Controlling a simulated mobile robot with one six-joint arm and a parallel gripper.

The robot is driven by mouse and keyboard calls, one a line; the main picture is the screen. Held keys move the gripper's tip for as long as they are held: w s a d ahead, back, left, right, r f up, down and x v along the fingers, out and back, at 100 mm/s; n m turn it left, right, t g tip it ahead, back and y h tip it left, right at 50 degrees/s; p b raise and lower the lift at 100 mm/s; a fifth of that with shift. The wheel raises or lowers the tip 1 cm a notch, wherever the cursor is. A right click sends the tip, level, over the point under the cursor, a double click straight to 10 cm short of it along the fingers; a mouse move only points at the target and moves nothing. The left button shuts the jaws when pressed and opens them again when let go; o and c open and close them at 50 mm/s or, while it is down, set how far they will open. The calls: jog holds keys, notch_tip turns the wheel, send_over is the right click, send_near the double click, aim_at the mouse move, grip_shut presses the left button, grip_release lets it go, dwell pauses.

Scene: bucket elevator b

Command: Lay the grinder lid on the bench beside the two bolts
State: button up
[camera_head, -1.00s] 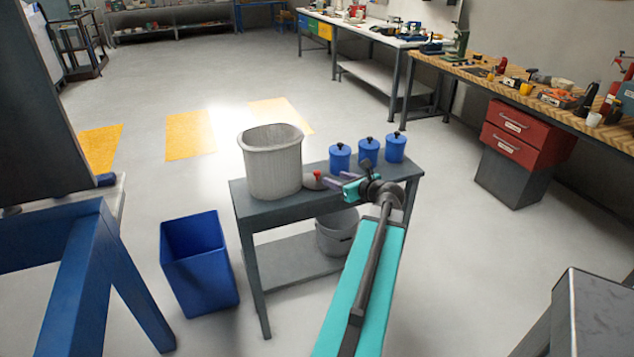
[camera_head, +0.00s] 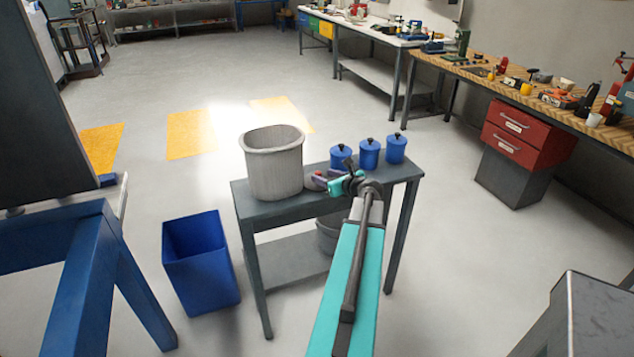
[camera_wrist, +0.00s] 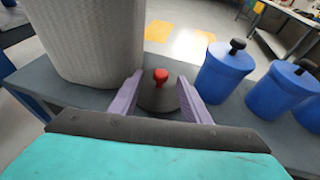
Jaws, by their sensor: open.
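A grey domed lid (camera_wrist: 157,98) with a red knob (camera_wrist: 161,75) sits on a small dark grey bench (camera_head: 275,214). It is the only lid of this kind I see, but I cannot confirm that it is the grinder lid. My gripper (camera_wrist: 161,77) is open, with one purple finger on each side of the lid and knob in the wrist view. I cannot tell whether the fingers touch it. In the head view my gripper (camera_head: 321,181) mostly hides the lid. I cannot make out two bolts or a grinder.
A tall pale bucket (camera_head: 274,165) stands on the bench close left of the lid. Several blue canisters with black knobs (camera_head: 369,153) stand to the right and behind. A blue bin (camera_head: 201,265) is on the floor at left. The bench's front right top is bare.

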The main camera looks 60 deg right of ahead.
aim_at(318, 173)
jog(key=shift+w+d, duration=0.15)
jog(key=shift+w, duration=0.05)
dwell(0.3)
jog(key=shift+p+x, duration=0.85)
jog(key=shift+x, duration=0.95)
jog(key=shift+w+d+f, duration=0.25)
jog(key=shift+w+d, duration=0.1)
jog(key=shift+w, duration=0.25)
grip_shut()
